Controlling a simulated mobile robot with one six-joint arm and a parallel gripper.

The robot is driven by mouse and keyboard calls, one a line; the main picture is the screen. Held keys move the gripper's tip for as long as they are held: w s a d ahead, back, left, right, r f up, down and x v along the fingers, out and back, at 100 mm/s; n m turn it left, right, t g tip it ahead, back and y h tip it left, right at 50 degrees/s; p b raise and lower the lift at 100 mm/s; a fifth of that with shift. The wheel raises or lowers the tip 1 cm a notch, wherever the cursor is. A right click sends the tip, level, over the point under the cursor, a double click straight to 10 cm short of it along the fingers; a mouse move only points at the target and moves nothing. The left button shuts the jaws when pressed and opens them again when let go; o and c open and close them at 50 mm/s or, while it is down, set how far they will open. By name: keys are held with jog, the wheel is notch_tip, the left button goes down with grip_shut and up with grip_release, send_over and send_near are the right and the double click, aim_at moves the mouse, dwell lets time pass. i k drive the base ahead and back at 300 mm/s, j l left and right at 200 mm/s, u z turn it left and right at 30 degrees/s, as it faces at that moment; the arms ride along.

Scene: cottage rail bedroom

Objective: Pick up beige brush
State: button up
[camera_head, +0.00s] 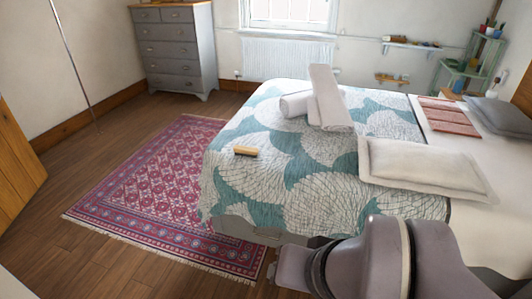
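A small brush (245,152) with a beige top and a dark underside lies on the patterned bedspread, near the left edge of the bed. Nothing touches or covers it. Grey links of my arm show at the bottom right, in front of the bed's near side. My gripper's fingers do not show in the head view, so its state is not visible.
The bed (300,165) has a teal and white cover. Pale rolled and folded towels (297,104) lie behind the brush. A cushion (425,167) lies to the right. A red rug (160,190) covers the floor on the left. A grey dresser (178,50) stands behind.

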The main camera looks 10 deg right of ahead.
aim_at(244, 151)
jog(key=i+j+z, duration=0.5)
jog(key=i+j, duration=0.35)
jog(key=i, duration=0.3)
jog(key=i+j+z, duration=0.5)
jog(key=i+j, duration=0.55)
jog(key=j, duration=0.2)
